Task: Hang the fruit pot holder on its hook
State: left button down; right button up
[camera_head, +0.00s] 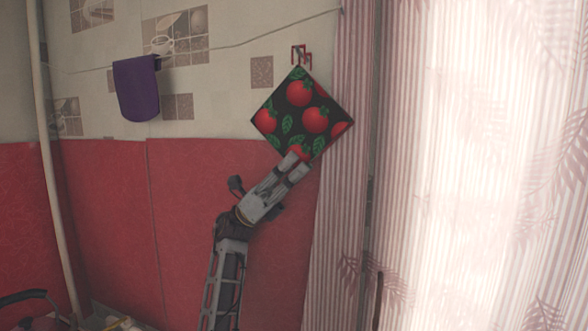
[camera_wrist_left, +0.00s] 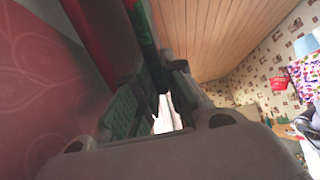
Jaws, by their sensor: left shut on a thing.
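The fruit pot holder (camera_head: 315,119) is a black square with red fruit and green leaves. In the head view it is held up as a diamond in front of the tiled wall. My left gripper (camera_head: 298,162) is shut on its lower corner. A red hook (camera_head: 301,55) on the wall shows just above the pot holder's top corner. I cannot tell whether the corner or any loop touches the hook. In the left wrist view the pot holder (camera_wrist_left: 142,30) rises between the fingers, seen nearly edge-on. My right gripper is not in view.
A purple cloth (camera_head: 136,88) hangs from a line (camera_head: 230,46) strung along the wall to the left. A striped pink curtain (camera_head: 345,220) hangs close to the right of the pot holder. Red panelling (camera_head: 100,210) covers the lower wall.

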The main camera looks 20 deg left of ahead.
pick_arm(q)
jog(key=c, duration=1.4)
grip_release()
jog(key=shift+v, duration=6.05)
